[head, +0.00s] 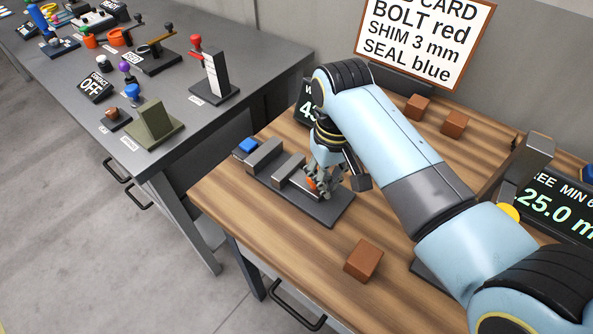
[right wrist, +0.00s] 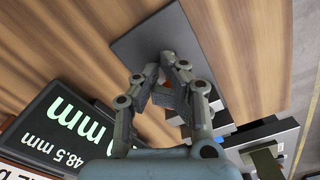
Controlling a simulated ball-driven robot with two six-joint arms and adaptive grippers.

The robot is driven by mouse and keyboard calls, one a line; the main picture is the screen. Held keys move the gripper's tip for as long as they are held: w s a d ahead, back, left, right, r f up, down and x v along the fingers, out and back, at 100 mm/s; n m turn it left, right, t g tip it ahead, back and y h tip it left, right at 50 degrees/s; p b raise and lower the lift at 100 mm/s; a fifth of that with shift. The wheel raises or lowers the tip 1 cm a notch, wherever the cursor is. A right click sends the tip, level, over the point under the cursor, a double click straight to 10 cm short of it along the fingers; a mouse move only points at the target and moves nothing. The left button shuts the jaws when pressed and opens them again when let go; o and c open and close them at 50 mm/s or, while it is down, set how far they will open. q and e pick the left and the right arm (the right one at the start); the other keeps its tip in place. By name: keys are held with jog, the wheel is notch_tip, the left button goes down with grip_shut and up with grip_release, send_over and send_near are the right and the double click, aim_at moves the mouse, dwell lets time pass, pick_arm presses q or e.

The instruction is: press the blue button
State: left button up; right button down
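A blue block-shaped piece (head: 246,146) sits at the far left end of a dark fixture plate (head: 325,212) on the wooden table. A blue round-topped knob (head: 132,91) stands on the grey table, and another blue piece (head: 589,173) is cut off at the right edge. I cannot tell which is the button. My right gripper (head: 325,182) is low over the fixture's near end, apart from all of these. In the right wrist view its fingers (right wrist: 172,80) sit close around a dark grey shape; whether they grip it is unclear. My left gripper is not in view.
Grey blocks (head: 264,155) and an orange piece (head: 312,183) are on the fixture. Brown cubes (head: 363,260) lie on the wooden table. A sign (head: 425,35) stands behind. The front left of the wooden table is clear.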

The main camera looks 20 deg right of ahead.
dwell(0.5)
jog(key=shift+w+a, duration=0.4)
jog(key=shift+w, duration=0.25)
jog(key=shift+w, duration=0.1)
dwell(0.3)
